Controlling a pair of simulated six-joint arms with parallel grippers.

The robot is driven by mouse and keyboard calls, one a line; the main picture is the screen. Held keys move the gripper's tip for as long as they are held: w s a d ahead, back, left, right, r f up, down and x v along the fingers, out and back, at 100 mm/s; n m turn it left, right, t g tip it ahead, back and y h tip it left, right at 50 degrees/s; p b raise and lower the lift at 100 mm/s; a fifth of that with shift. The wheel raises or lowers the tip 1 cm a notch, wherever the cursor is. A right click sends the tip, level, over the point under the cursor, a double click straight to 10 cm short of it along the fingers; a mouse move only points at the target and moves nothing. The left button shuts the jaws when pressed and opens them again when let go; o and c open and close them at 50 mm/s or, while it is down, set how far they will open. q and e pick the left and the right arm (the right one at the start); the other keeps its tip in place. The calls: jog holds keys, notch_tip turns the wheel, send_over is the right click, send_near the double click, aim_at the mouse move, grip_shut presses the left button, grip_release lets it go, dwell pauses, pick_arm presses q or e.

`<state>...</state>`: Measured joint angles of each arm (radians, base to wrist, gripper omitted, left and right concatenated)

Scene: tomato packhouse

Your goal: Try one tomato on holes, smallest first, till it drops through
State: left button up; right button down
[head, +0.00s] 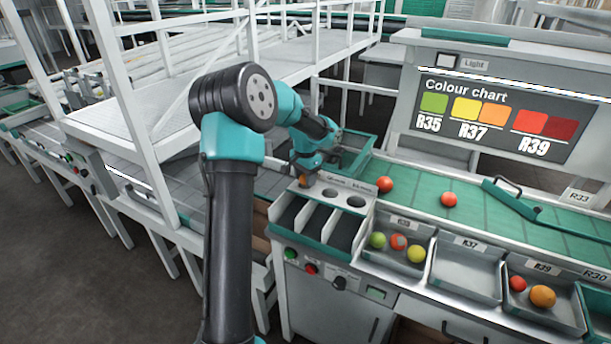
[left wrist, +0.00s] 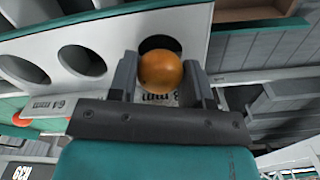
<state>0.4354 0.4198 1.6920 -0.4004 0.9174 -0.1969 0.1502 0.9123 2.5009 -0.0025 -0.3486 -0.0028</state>
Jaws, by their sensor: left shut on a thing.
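An orange tomato (left wrist: 160,71) is between the two fingers of my left gripper (left wrist: 162,80) in the left wrist view. In the head view the left gripper (head: 306,178) is over the left end of the holed plate (head: 343,196), and a bit of the orange tomato (head: 304,181) shows there. Two holes, the middle one (head: 331,193) and the right one (head: 356,201), are uncovered. The third hole (left wrist: 158,43) is partly hidden behind the tomato in the wrist view. I cannot tell whether the tomato touches its rim. My right gripper is not in view.
Dark sloping chutes (head: 317,225) lie in front of the plate. Two red tomatoes (head: 385,184) (head: 449,199) lie on the green belt (head: 480,216). The R35 tray (head: 397,254) and R39 tray (head: 550,311) hold tomatoes; the R37 tray (head: 466,271) is empty. A colour chart (head: 493,118) stands behind.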

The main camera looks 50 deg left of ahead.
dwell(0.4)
pick_arm(q)
jog(key=o, duration=0.8)
jog(key=shift+c, duration=0.2)
jog(key=shift+r, duration=0.1)
dwell(1.0)
jog(key=shift+r, duration=3.4)
